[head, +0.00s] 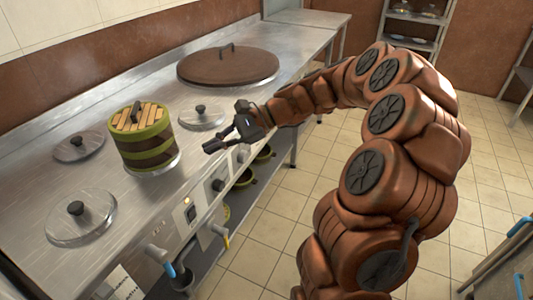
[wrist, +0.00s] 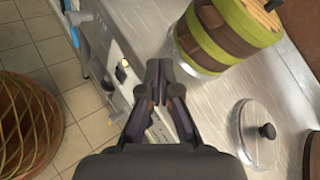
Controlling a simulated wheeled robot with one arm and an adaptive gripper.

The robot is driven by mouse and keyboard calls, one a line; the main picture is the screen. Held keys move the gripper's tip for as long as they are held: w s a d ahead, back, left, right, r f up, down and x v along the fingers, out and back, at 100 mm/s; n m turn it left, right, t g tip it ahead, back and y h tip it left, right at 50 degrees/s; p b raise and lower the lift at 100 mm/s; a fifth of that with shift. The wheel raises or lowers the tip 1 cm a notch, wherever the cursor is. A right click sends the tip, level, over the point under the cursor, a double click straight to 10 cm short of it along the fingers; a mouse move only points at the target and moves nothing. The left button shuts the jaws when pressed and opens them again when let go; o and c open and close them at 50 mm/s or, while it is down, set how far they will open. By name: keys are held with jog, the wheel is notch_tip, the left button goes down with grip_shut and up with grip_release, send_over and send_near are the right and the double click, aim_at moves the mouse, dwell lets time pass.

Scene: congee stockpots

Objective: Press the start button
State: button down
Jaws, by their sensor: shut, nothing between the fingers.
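My gripper (head: 214,146) is shut and empty, over the front edge of the steel counter, right of the wooden bucket. In the wrist view its closed fingertips (wrist: 158,70) point up the picture, beside the control panel. A small lit yellowish button or switch (head: 190,204) sits on a front panel below the bucket. A lit spot also shows on the panel in the wrist view (wrist: 120,74), left of the fingertips and apart from them. A dark round control (head: 218,185) is on the panel further right. I cannot read which control is labelled start.
A green-banded wooden bucket (head: 146,140) stands on the steel counter (head: 125,200) among several round steel lids. A large brown lid (head: 228,66) lies further back. Blue and yellow tap handles (head: 170,269) stick out in front. A woven basket (wrist: 28,125) stands on the floor.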

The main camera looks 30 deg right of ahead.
jog(key=w+d+f+m+t+h+b, duration=0.1)
jog(key=d+f+m+t+b, duration=0.2)
jog(key=d+f, duration=0.3)
jog(key=w+d+f+m+t+h+b, duration=0.1)
jog(key=d+f+m+t+b, duration=0.3)
jog(key=d, duration=1.2)
jog(key=w+d+f+m+t+h+b, duration=0.1)
jog(key=w+d+f+m+t+b, duration=0.2)
jog(key=d+f+m, duration=0.4)
jog(key=d+f+t+b, duration=0.1)
jog(key=d+b, duration=0.1)
jog(key=d, duration=0.2)
jog(key=shift+f+h, duration=0.3)
jog(key=shift+f, duration=0.1)
jog(key=b+x, duration=0.6)
jog(key=x, duration=0.8)
jog(key=shift+r, duration=0.2)
